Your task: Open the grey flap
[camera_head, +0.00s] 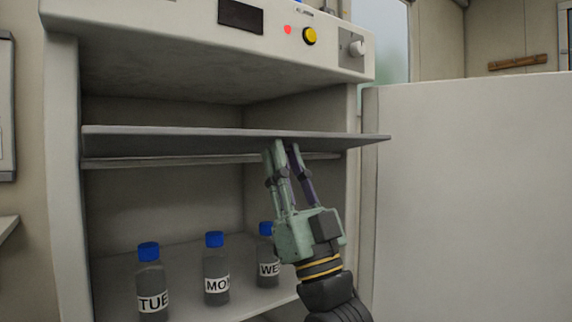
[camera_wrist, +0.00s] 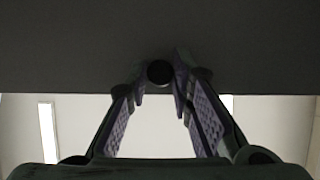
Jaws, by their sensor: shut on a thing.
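The grey flap (camera_head: 215,141) spans the upper opening of the cabinet in the head view. It stands out roughly level, like a shelf, with its front edge toward me. My gripper (camera_head: 281,146) reaches up from below to the flap's underside, right of its middle. In the wrist view the flap's dark underside (camera_wrist: 70,50) fills the upper half. There my gripper (camera_wrist: 160,85) has its fingertips on either side of a small dark round knob (camera_wrist: 159,73) on the flap. The fingers are shut on this knob.
Three blue-capped bottles labelled TUE (camera_head: 151,285), MON (camera_head: 216,272) and WE (camera_head: 267,258) stand on the cabinet floor below the flap. The WE bottle is partly hidden by my gripper. A large white door (camera_head: 475,200) stands open at the right. A control panel (camera_head: 290,32) is above.

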